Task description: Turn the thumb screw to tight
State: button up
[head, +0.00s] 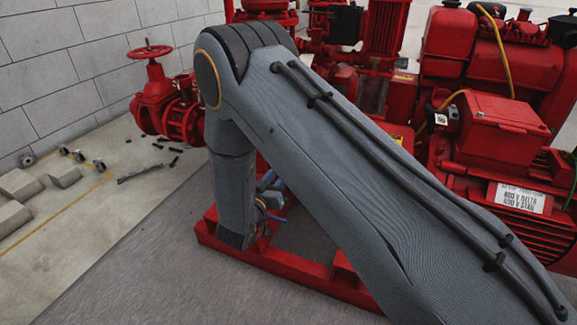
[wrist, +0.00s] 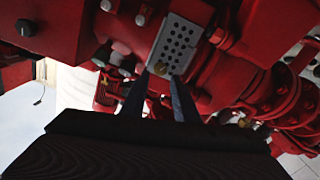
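A small brass-coloured knob, which looks like the thumb screw (wrist: 161,69), is at the lower end of a grey perforated plate (wrist: 178,42) in the wrist view. My gripper (wrist: 160,77) points at it with two dark blue fingers. The fingers stand apart, one on each side of the screw, with a gap visible between them. I cannot tell how deep the screw lies between the tips. In the head view my arm hides the screw, and only bits of my gripper (head: 270,195) show beside the forearm.
Red pump machinery (head: 495,130) fills the right and back of the head view. A red base frame (head: 290,275) runs below my arm. A red valve with a handwheel (head: 150,52) stands at the left by the block wall. Grey blocks (head: 20,185) lie on the open floor left.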

jog(key=shift+b+x, duration=0.85)
jog(key=shift+x, duration=1.8)
grip_shut()
